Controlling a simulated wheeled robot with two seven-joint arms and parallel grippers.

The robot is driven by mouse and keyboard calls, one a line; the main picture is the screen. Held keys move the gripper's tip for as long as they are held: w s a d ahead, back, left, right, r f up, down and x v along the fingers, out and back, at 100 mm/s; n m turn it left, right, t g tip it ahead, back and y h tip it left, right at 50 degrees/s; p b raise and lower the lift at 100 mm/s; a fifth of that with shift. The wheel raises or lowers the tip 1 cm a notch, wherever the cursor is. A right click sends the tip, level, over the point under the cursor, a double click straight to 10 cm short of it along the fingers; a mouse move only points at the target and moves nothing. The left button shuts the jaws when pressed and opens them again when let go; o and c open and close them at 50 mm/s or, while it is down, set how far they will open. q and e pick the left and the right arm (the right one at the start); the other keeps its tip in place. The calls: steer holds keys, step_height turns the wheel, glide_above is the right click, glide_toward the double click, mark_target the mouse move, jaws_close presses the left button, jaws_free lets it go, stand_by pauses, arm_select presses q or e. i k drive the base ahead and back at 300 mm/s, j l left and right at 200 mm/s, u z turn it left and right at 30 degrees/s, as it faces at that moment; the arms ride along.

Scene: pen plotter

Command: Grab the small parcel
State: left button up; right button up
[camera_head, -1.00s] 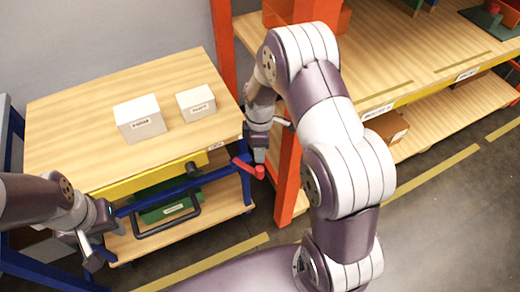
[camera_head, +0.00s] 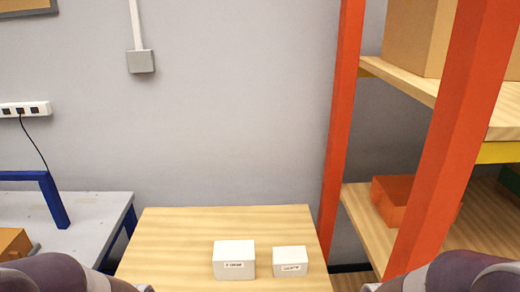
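The small parcel (camera_head: 291,261) is a white box with a printed label on its front, standing on the wooden tabletop (camera_head: 180,235). A larger white labelled box (camera_head: 234,259) stands just to its left, with a narrow gap between them. Nothing touches the small parcel. Only rounded purple and white parts of my two arms show, in the bottom left and bottom right corners. Both grippers are out of view, so I cannot see whether they are open or shut.
An orange-framed rack (camera_head: 342,130) stands right of the table, with an orange bin (camera_head: 392,198) on its lower shelf and cardboard boxes (camera_head: 420,35) above. A grey bench (camera_head: 85,222) with a blue frame is at left. A grey wall (camera_head: 235,120) closes the back. The tabletop's left part is clear.

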mark_target(287, 262)
steer(key=i+l+z, duration=0.2)
steer(key=l, duration=0.35)
steer(key=i+l+z, duration=0.2)
steer(key=i+l, duration=0.2)
steer(key=l, duration=0.1)
